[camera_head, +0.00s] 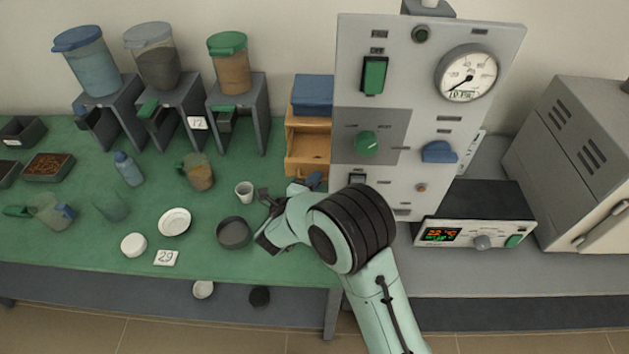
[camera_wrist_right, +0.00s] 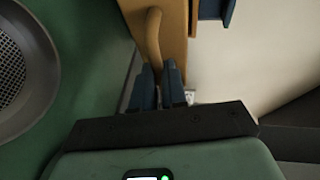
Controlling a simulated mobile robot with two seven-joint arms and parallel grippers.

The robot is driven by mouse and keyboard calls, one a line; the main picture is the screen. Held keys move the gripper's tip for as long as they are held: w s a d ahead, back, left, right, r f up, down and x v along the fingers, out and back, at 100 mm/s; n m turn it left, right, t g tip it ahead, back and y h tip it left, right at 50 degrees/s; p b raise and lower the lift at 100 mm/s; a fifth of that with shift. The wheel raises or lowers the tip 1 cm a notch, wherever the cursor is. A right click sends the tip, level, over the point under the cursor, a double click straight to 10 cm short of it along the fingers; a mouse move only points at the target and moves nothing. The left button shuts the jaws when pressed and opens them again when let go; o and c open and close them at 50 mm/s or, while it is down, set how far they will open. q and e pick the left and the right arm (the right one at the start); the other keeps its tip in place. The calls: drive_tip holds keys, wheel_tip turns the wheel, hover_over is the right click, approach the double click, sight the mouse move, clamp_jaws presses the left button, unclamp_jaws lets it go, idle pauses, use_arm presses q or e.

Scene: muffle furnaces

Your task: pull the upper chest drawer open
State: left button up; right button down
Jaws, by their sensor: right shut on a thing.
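The small chest has a blue top (camera_head: 312,92) and wooden parts below it, just left of the tall grey panel. A wooden drawer (camera_head: 306,168) stands out from it toward me, with its hollow inside visible from above. My right gripper (camera_head: 312,182) is at the front of this drawer, largely hidden behind my own wrist. In the right wrist view, its blue fingers (camera_wrist_right: 159,88) are shut on a curved wooden handle (camera_wrist_right: 153,35) on the wooden front (camera_wrist_right: 174,30). My left gripper is not in view.
The tall grey panel (camera_head: 400,190) rises close on the right. Hoppers on stands, dishes and bottles occupy the green table (camera_head: 95,250).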

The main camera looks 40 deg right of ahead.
drive_tip(key=c, duration=1.2)
unclamp_jaws()
drive_tip(key=shift+w, duration=0.1)
drive_tip(key=shift+o, duration=0.2)
drive_tip(key=v, duration=1.3)
drive_tip(key=shift+a+b, duration=0.2)
drive_tip(key=shift+b, duration=0.2)
